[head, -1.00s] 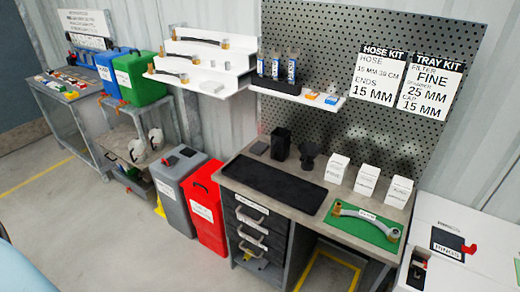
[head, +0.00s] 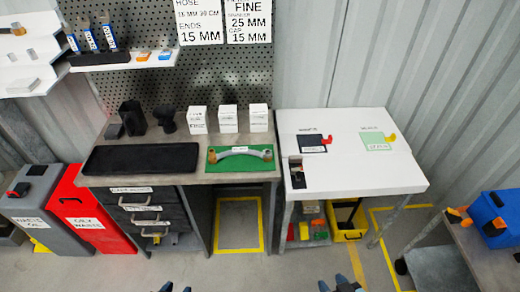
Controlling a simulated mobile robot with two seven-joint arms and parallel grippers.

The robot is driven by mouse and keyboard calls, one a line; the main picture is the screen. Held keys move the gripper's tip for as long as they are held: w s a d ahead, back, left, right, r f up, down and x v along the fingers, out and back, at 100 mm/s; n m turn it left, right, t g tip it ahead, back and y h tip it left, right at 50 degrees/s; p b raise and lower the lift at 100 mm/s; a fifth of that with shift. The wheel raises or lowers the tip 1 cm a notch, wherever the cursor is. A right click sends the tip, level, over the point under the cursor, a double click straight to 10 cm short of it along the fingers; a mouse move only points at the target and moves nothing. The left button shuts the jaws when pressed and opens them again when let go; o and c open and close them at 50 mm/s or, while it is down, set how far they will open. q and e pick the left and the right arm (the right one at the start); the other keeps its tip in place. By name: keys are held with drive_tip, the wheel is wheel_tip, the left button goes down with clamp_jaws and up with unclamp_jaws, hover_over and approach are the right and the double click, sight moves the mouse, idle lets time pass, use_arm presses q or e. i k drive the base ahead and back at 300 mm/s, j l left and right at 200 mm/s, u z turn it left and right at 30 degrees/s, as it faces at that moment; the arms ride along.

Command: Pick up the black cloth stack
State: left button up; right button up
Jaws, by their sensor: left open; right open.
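A small, flat, dark grey square pile (head: 114,131), which looks like the black cloth stack, lies at the back left of the workbench (head: 190,181), left of a black open box (head: 133,117). Its layers are too small to make out. My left gripper (head: 174,288) shows only its fingertips at the bottom edge, open and far from the pile. My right gripper (head: 340,285) is at the bottom edge further right, open and empty. Most of both grippers is cut off by the frame.
A black tray (head: 142,158) and a green mat (head: 222,163) with a hose lie on the workbench, with several white boxes behind. A white table (head: 350,178) stands right of it. Red (head: 98,225) and grey bins stand left. The floor in front looks clear.

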sight(114, 132)
drive_tip(key=i+j+z, duration=0.1)
drive_tip(key=j, duration=0.4)
drive_tip(key=i+j+z, duration=0.1)
drive_tip(key=j, duration=0.4)
drive_tip(key=i+j+z, duration=0.1)
drive_tip(key=j, duration=0.4)
